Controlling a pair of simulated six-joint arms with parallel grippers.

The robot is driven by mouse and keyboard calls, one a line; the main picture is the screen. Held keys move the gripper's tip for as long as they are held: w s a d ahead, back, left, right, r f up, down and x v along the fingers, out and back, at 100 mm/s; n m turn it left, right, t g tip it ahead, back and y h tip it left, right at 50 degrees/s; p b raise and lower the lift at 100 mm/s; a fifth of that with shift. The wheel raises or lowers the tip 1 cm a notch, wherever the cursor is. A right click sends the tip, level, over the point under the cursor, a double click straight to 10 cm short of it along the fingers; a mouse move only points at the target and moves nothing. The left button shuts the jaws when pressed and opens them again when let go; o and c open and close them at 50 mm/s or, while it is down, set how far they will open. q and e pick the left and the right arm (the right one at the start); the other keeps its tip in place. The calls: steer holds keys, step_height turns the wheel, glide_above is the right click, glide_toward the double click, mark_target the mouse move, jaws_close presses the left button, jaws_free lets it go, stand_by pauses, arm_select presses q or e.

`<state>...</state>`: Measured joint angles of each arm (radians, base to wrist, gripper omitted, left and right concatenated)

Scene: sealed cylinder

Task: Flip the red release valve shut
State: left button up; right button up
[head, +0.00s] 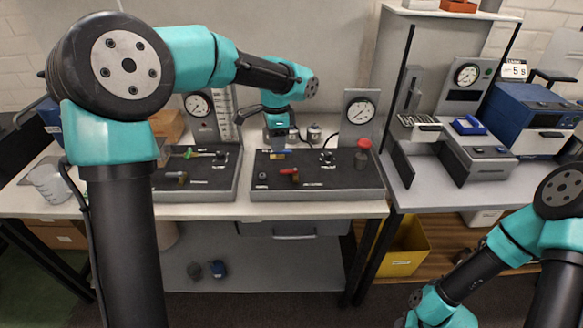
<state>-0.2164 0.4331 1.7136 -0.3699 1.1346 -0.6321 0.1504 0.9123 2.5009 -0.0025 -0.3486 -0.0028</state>
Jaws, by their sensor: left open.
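The red release valve (289,171) shows in the head view as a small red lever on a brass body. It sits on the right-hand dark panel (330,188) on the bench, with its handle lying roughly level across the panel. My left gripper (281,141) is open and points down over the back of this panel, behind and above the red lever and apart from it.
A red-topped cylinder (363,153) stands at the panel's right, before a round gauge (360,110). Another dark panel with a green handle (189,153) is to the left. A clear jug (47,183) stands at far left. The bench's front strip is clear.

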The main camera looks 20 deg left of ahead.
arm_select(q)
step_height(320, 180, up, 6)
steer(key=m, duration=0.1)
glide_above(285, 171)
steer(key=shift+w+f, duration=0.1)
steer(key=shift+f, duration=0.1)
step_height(285, 171, down, 18)
steer(key=shift+r, duration=0.2)
stand_by(0.4)
jaws_close()
